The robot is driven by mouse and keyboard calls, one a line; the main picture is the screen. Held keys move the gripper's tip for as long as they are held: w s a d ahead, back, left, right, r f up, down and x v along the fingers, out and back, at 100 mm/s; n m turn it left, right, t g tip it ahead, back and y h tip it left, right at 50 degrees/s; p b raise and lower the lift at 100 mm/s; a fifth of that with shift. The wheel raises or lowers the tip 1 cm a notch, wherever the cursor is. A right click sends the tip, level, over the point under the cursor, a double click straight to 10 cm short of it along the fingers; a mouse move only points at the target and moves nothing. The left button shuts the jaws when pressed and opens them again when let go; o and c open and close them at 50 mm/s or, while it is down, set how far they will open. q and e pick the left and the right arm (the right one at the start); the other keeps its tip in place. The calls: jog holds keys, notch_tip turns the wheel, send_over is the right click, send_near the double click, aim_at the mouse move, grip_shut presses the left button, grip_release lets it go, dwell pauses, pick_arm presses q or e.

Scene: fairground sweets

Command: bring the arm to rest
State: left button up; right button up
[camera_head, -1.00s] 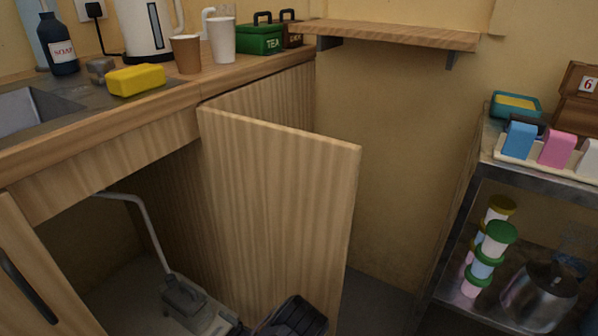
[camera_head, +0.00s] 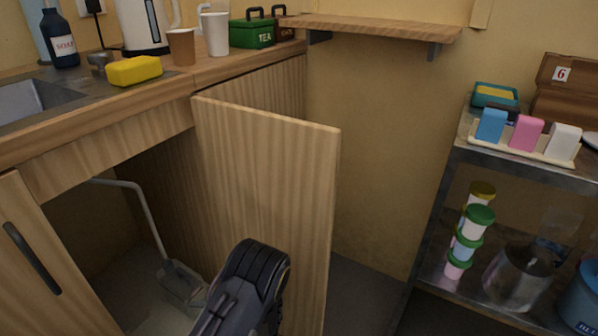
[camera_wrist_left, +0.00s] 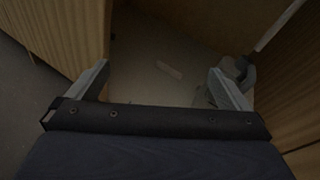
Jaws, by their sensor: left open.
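My left gripper (camera_wrist_left: 163,85) shows in the left wrist view with its two grey fingers wide apart. Nothing is between them, and beyond them lies the pale cabinet floor. In the head view a dark part of my arm (camera_head: 245,285) rises from the bottom edge, in front of the open cabinet door (camera_head: 265,190). Its fingers are not visible there, and I cannot tell whether the arm touches the door. My right gripper is in neither view.
The door stands open beside the under-sink cabinet, where a grey pipe (camera_head: 150,220) runs down to a grey object (camera_head: 182,283). The counter (camera_head: 215,72) holds a yellow sponge (camera_head: 134,71) and cups. A metal shelf unit (camera_head: 520,170) stands right, with floor free between.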

pick_arm(q)
jog(key=s+d+r+n+t+h, duration=0.2)
jog(key=s+d+r+n+h, duration=0.2)
jog(key=s+r+n+h, duration=0.8)
jog(key=s+d+r+n+t+h, duration=0.25)
jog(key=s+r+n+h, duration=0.55)
jog(key=r, duration=0.8)
notch_tip(320, 180, up, 38)
jog(key=d+m+y+p, duration=0.1)
jog(key=p, duration=3.7)
jog(key=shift+s+g, duration=0.35)
jog(key=shift+s, duration=0.1)
